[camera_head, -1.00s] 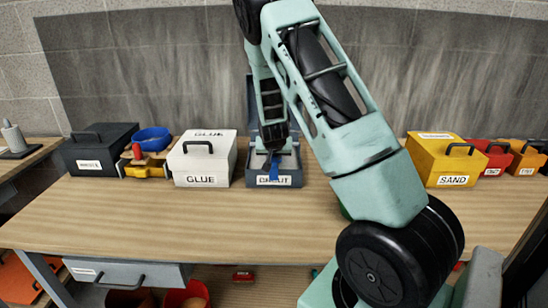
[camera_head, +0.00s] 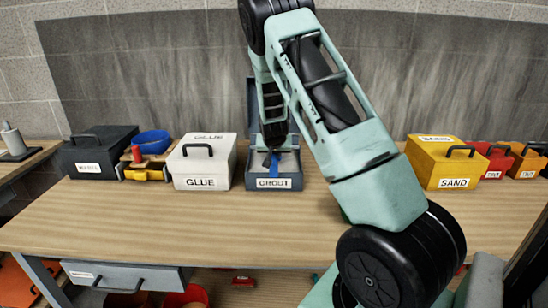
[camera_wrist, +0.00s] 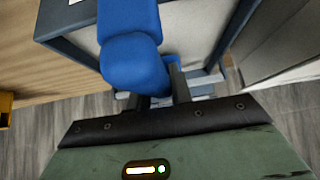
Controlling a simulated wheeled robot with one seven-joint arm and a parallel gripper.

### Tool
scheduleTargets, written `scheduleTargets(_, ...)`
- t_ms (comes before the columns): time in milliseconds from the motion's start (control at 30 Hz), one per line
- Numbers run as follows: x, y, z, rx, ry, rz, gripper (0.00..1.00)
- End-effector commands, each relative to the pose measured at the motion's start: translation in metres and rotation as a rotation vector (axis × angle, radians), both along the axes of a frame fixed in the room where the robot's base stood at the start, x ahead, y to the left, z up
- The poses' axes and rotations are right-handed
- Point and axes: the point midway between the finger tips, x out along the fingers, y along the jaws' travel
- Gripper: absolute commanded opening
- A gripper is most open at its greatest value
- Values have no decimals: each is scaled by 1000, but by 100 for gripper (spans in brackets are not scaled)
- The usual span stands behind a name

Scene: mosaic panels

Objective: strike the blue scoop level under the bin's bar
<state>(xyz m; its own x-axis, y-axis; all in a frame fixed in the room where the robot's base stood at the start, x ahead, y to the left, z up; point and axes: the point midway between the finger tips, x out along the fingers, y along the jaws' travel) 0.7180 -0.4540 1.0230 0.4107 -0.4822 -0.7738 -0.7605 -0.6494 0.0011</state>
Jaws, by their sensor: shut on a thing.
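The grey bin labelled GROUT (camera_head: 290,184) stands open on the bench, with its lid raised at the back and pale fill inside. My gripper (camera_head: 273,144) is over the bin, pointing down, shut on the blue scoop (camera_head: 271,162). In the wrist view the blue scoop (camera_wrist: 130,65) is large, and my gripper's fingers (camera_wrist: 160,88) are at its handle. The scoop is over the pale fill; I cannot tell whether it touches it or how full it is. The bin's bar is not clear to me in either view.
A white GLUE box (camera_head: 202,164) stands close on the left of the bin. A dark box (camera_head: 94,155) and a blue bowl (camera_head: 152,142) are farther left. A yellow SAND box (camera_head: 447,165) is at the right. The bench front (camera_head: 180,225) is clear.

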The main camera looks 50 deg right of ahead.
Motion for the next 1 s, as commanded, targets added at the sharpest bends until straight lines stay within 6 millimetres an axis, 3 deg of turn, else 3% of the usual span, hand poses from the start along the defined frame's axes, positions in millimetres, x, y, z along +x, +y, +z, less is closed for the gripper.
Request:
scheduleTargets(567, 24, -29, 4, -10, -12, -2, 0)
scheduleTargets(1000, 6, -6, 2, -2, -4, 1, 0)
